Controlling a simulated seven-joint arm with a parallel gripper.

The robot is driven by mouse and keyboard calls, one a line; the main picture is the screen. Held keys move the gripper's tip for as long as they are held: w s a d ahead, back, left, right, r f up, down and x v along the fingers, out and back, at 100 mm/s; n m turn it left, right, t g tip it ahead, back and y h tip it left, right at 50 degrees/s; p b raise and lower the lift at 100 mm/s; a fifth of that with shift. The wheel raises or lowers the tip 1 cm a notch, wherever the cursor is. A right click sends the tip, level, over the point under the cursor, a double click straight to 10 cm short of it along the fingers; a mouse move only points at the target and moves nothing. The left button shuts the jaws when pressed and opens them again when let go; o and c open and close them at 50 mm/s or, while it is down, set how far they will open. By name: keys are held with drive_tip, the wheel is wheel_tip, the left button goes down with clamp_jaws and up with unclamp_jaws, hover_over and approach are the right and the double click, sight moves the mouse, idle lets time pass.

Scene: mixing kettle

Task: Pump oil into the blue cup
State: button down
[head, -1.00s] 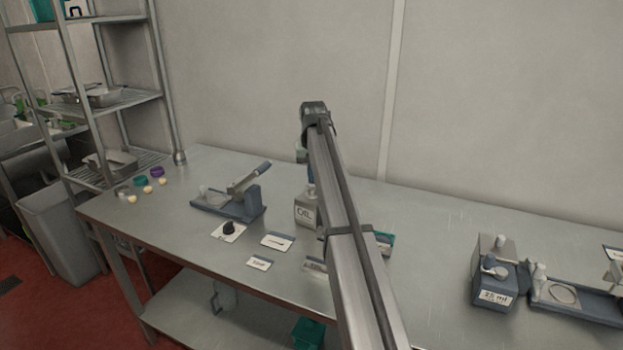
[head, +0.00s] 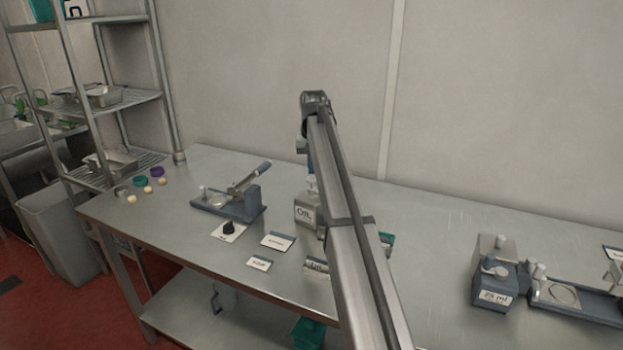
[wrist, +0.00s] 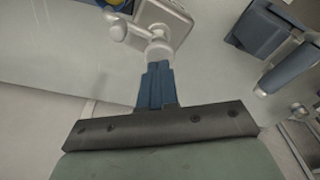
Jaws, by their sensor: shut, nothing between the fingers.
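The oil dispenser (head: 307,213) is a grey metal box labelled "OIL", standing on the table left of my arm in the head view. Its round pale pump head (wrist: 159,50) and spout show at the top of the wrist view. My gripper (wrist: 157,66) is shut and empty, its blue fingers pointing down at the pump head. The fingertips are right at or just above the pump head; I cannot tell if they touch. A blue-rimmed round thing with yellow inside (wrist: 112,3), probably the blue cup, is cut off at the wrist view's top edge, near the spout. My arm hides that spot in the head view.
A lever press (head: 235,200) stands left of the dispenser. Label cards (head: 277,242) lie in front. A dispenser marked "25 ml" (head: 494,285) and a blue tray device (head: 575,298) stand at right. Small coloured rings (head: 157,172) lie at the table's left end.

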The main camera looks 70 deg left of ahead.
sight(312, 178)
drive_tip(key=shift+f, duration=0.1)
idle(0.7)
drive_tip(key=shift+f, duration=1.6)
drive_tip(key=shift+r, duration=1.75)
drive_tip(key=shift+r, duration=2.5)
